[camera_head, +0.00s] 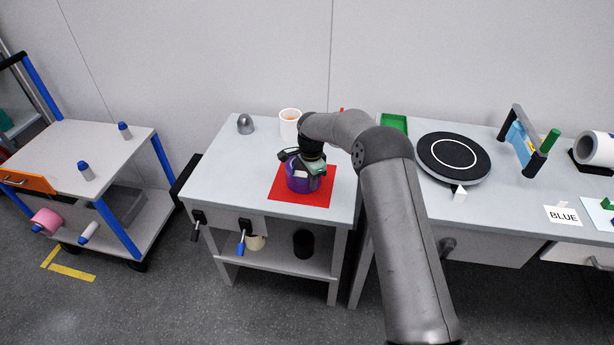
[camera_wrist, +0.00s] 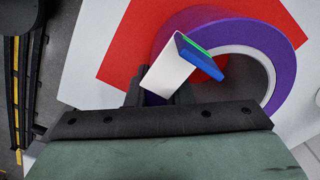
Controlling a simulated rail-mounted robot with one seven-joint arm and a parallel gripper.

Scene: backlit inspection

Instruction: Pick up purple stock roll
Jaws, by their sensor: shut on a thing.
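The purple stock roll (camera_head: 301,185) stands over the red mat (camera_head: 318,199) on the left bench, with its axis upright. In the wrist view the roll (camera_wrist: 285,55) is a thick purple ring with a pale inner core. My gripper (camera_head: 306,171) is over the roll from above, shut on its wall. In the wrist view my gripper (camera_wrist: 188,62) shows white, blue and green finger parts across the near left side of the ring. They hide part of the wall. I cannot tell whether the roll touches the mat.
A grey dome (camera_head: 245,124) and a whitish cup (camera_head: 290,124) stand behind on the same bench. A green tray (camera_head: 394,123) and a round black-topped turntable (camera_head: 453,157) are on the right bench. A cart (camera_head: 75,150) stands left. The bench top left of the mat is clear.

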